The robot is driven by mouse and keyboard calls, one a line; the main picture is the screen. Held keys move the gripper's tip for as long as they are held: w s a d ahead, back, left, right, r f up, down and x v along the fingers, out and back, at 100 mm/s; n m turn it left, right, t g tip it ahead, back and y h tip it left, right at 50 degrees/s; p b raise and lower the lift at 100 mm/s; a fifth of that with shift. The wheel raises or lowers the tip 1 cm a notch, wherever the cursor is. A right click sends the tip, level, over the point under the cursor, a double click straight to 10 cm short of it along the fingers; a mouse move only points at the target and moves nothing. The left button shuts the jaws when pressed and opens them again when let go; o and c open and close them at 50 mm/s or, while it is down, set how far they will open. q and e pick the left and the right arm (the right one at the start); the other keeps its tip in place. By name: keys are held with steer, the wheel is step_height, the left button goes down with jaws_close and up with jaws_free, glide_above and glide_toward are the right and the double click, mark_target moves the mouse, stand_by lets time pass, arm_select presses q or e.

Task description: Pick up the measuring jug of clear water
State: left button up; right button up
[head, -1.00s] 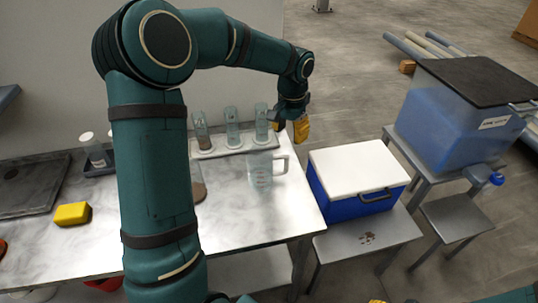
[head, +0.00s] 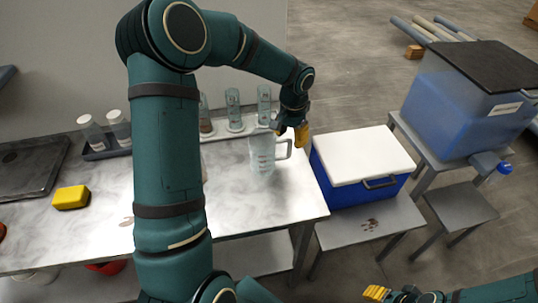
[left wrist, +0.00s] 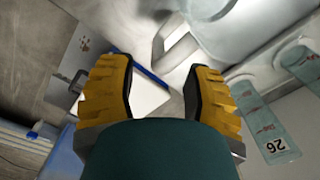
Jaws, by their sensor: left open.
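The measuring jug (head: 261,156), clear and see-through, stands upright on the steel table near its right end, with its handle on the right. My left gripper (head: 291,134) is open and empty, its yellow fingers just above and behind the handle. In the left wrist view, the jug (left wrist: 240,18) is at the top and its handle shows beyond the gap between the open fingers (left wrist: 160,68). The handle appears apart from the fingers. My right gripper (head: 377,293) shows only partly at the bottom of the head view, far from the jug.
Clear cylinders (head: 233,108) stand in a white rack behind the jug; one (left wrist: 262,126) shows close to the left fingers. A blue cooler with white lid (head: 362,155) stands right of the table. A yellow block (head: 71,197) lies at left. My left arm hides the table's middle.

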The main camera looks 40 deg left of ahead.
arm_select(q)
step_height(320, 180, down, 5)
steer(key=shift+s+r+b, duration=0.15)
steer(key=shift+r+b, duration=0.05)
steer(key=shift+b, duration=0.3)
steer(key=shift+d+r, duration=0.1)
jaws_close()
